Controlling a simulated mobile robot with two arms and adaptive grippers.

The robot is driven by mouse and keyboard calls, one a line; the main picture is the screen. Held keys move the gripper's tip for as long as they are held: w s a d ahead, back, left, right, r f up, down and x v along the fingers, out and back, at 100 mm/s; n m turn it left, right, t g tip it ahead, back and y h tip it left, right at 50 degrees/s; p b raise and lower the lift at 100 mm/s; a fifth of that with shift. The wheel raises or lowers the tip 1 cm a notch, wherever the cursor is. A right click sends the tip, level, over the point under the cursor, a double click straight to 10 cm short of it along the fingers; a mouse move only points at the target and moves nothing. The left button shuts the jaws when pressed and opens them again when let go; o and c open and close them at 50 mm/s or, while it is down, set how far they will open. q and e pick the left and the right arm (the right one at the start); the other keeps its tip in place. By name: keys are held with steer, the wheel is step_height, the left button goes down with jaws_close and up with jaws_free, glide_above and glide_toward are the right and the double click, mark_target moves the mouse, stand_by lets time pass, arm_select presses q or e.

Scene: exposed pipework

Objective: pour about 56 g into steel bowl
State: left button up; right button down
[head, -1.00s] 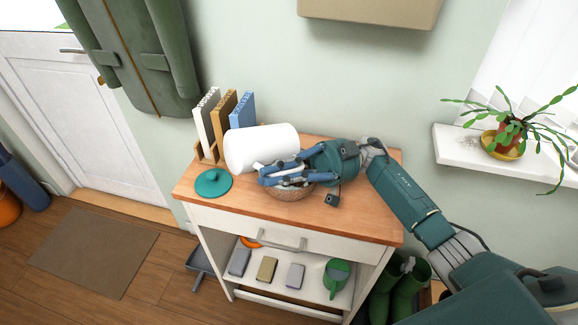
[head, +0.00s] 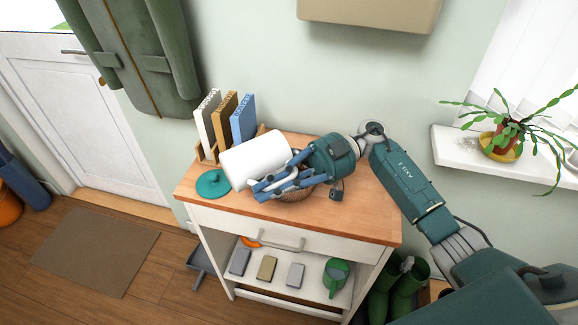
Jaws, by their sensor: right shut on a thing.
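My right gripper (head: 272,186) is shut on a white canister (head: 254,155), at the canister's lower right side. The canister is tipped far over on its side above the worktop, its left end lower than its right. A bowl (head: 298,195), brownish in this light, stands on the wooden worktop under the gripper fingers and is mostly hidden by them. The bowl's contents and any falling stream cannot be seen. A teal lid (head: 213,183) with a knob lies on the worktop at the left. My left gripper is out of view.
A wooden rack with white, brown and blue upright boards (head: 243,120) stands close behind the canister. The worktop (head: 350,215) is clear at the front and right. A potted plant (head: 503,140) sits on the sill at right.

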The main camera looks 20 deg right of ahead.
steer(key=a+f+m+t+h+p, duration=0.1)
steer(key=a+f+t+h+p, duration=0.2)
steer(key=h+p, duration=1.4)
steer(key=shift+s+a+f+m+p, duration=0.35)
steer(key=shift+a+f+p, duration=0.35)
steer(key=shift+p, duration=2.95)
